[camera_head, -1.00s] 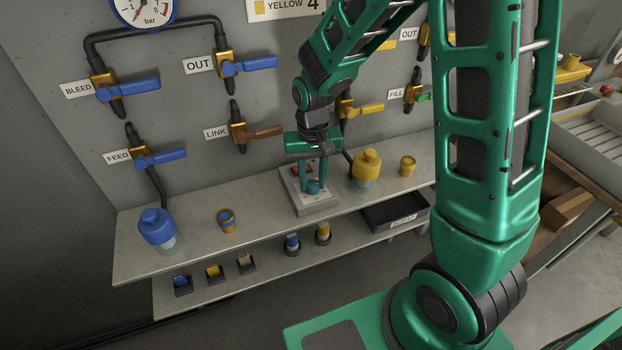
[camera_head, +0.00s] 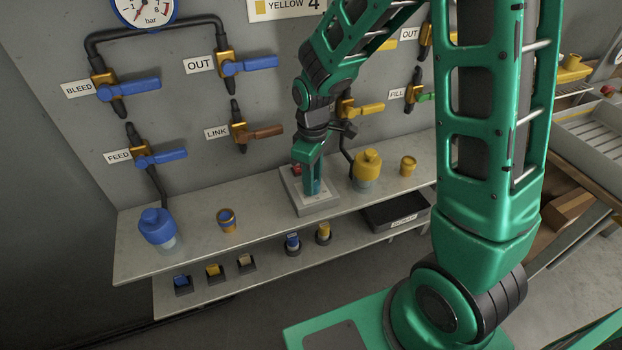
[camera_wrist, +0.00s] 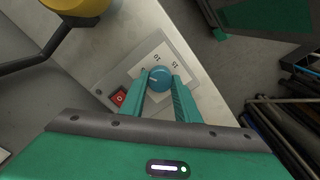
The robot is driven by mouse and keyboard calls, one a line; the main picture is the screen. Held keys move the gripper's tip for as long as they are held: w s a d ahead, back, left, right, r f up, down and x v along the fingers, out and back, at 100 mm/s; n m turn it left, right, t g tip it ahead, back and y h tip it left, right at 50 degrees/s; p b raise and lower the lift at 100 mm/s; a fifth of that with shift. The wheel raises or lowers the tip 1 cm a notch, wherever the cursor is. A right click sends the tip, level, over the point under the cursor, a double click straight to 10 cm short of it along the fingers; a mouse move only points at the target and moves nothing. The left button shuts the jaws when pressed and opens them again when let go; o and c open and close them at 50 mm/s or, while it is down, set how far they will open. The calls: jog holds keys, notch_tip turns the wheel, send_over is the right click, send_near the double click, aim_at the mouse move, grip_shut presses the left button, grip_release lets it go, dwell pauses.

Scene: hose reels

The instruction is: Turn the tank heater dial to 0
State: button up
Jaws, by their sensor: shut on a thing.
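The tank heater is a light grey box (camera_head: 318,204) on the upper shelf, with a red switch (camera_head: 296,169) at its back left. Its blue dial (camera_wrist: 159,78) shows in the wrist view on a pale plate, with the marks 10 and 15 legible beside it; the 0 mark of the dial cannot be made out. My gripper (camera_wrist: 159,84) points down and is shut on the dial, one finger on each side. In the head view the fingers cover most of the dial. The red switch also shows in the wrist view (camera_wrist: 119,97), left of the fingers.
A yellow-capped jar (camera_head: 367,168) and a small yellow cup (camera_head: 408,166) stand right of the heater. A blue-capped jar (camera_head: 156,228) and an orange-rimmed cup (camera_head: 227,219) stand to its left. A black tray (camera_head: 396,212) lies below. Valves line the wall behind.

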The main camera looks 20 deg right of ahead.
jog(key=n, duration=0.6)
jog(key=shift+w+r+n, duration=0.1)
jog(key=shift+w+n, duration=0.15)
jog(key=shift+n, duration=0.05)
jog(key=n, duration=0.5)
jog(key=shift+n, duration=0.4)
jog(key=o, duration=1)
jog(key=shift+o, duration=0.3)
jog(key=shift+s, duration=0.1)
notch_tip(320, 180, up, 11)
jog(key=shift+f, duration=0.2)
